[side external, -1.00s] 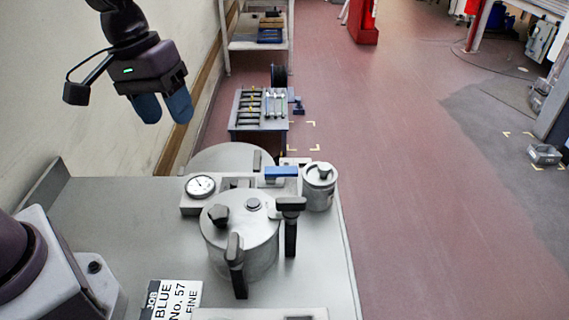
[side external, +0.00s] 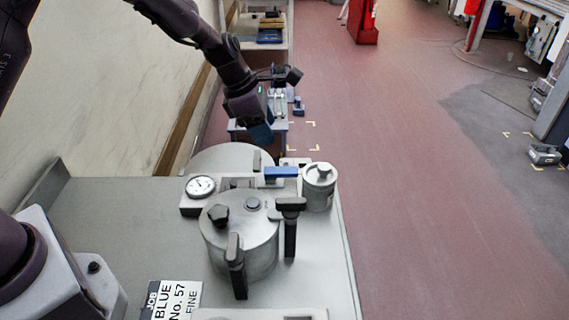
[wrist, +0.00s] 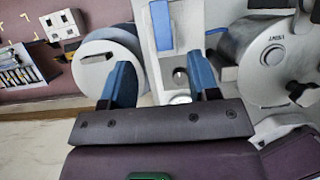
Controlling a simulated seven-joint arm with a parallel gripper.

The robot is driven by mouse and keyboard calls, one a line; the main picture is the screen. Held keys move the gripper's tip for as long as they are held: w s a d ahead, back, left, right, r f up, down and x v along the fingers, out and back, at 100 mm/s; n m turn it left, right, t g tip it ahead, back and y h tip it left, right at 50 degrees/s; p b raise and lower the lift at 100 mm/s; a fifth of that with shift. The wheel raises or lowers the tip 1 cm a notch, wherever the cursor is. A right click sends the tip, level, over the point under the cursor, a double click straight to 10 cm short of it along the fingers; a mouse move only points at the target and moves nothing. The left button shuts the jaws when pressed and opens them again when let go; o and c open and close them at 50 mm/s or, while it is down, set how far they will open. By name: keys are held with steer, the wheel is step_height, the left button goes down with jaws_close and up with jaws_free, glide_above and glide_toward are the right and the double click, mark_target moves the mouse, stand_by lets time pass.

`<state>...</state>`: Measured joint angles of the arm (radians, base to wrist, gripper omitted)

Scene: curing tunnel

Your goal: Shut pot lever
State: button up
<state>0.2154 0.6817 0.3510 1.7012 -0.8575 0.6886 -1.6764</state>
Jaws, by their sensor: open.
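A blue lever (side external: 281,172) lies across the grey block behind the near pot. It also shows at the top of the wrist view (wrist: 161,25). The near pot (side external: 240,235) is a grey lidded cylinder with black handles and clamps, including a T-shaped one (side external: 290,222) at its right and one (side external: 235,262) at its front. Its lid shows at the right of the wrist view (wrist: 270,55). My gripper (side external: 262,135) hangs behind and above the block, apart from the blue lever. Its blue fingers (wrist: 162,82) are spread with nothing gripped.
A dial gauge (side external: 200,186) stands left of the block and a small canister (side external: 319,187) stands right of it. A larger round lid (side external: 225,157) is behind. A job card (side external: 172,300) lies in front. The grey bench (side external: 120,225) is clear on the left.

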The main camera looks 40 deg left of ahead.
mark_target(287, 170)
steer(key=x, duration=1.1)
steer(key=c, duration=0.9)
